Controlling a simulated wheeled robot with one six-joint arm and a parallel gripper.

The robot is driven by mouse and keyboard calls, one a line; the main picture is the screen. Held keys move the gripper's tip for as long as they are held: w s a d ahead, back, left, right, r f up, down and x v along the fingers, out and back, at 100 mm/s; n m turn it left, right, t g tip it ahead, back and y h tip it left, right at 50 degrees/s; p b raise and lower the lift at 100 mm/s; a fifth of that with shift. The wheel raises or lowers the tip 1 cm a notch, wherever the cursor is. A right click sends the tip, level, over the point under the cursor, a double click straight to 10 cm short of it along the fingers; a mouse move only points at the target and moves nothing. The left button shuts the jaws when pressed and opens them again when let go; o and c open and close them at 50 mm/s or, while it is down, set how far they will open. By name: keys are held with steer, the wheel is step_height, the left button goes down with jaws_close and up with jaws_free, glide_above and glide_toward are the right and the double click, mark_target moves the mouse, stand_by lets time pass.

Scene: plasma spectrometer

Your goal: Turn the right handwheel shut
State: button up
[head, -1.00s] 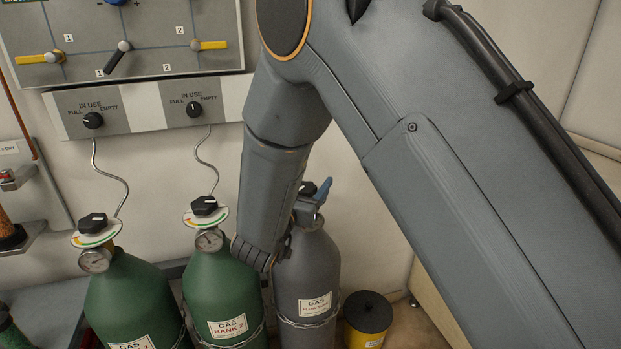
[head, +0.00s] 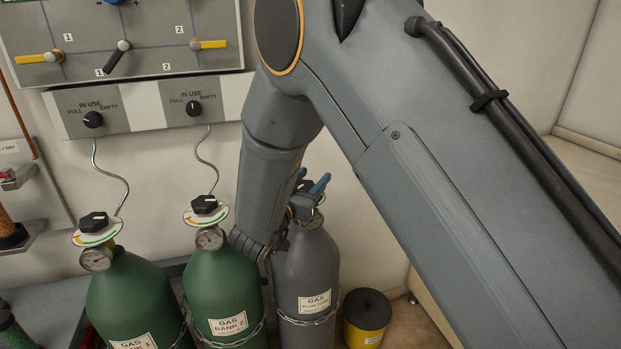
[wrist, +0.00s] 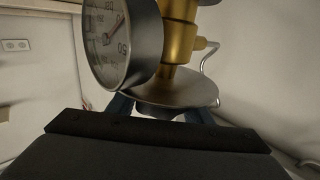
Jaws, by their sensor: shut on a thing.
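The right handwheel (head: 305,186) is a black knob on top of the grey gas cylinder (head: 300,270), partly hidden by my gripper. My gripper (head: 311,188) has blue fingers, one on either side of the knob, and is shut on it. In the wrist view the blue fingers (wrist: 158,109) show beneath a round metal disc (wrist: 175,92), with a brass valve stem (wrist: 178,40) and a pressure gauge (wrist: 122,42) above it. The knob itself is mostly hidden there. My forearm covers the cylinder's left shoulder.
Two green cylinders (head: 225,285) with their own black knobs (head: 204,205) and gauges stand close to the left. A black-topped yellow bin (head: 367,315) stands to the right. A valve panel (head: 130,40) and a strip with dials (head: 145,105) are on the wall behind.

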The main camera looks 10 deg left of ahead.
mark_target(304, 188)
steer(key=shift+s+d+m+g+h, duration=0.15)
steer(key=shift+m+g+h, duration=0.25)
steer(key=shift+m+h, duration=0.4)
steer(key=shift+d+m+g+h, duration=0.25)
steer(key=shift+m+g+h, duration=0.25)
steer(key=shift+h, duration=0.65)
steer(key=shift+s+d+m+g+h, duration=0.1)
steer(key=shift+d+m+g+h, duration=0.15)
steer(key=shift+m+h, duration=0.6)
steer(key=o, duration=1.1)
steer(key=shift+c, duration=0.2)
steer(key=b+v, duration=0.1)
steer(key=v, duration=0.7)
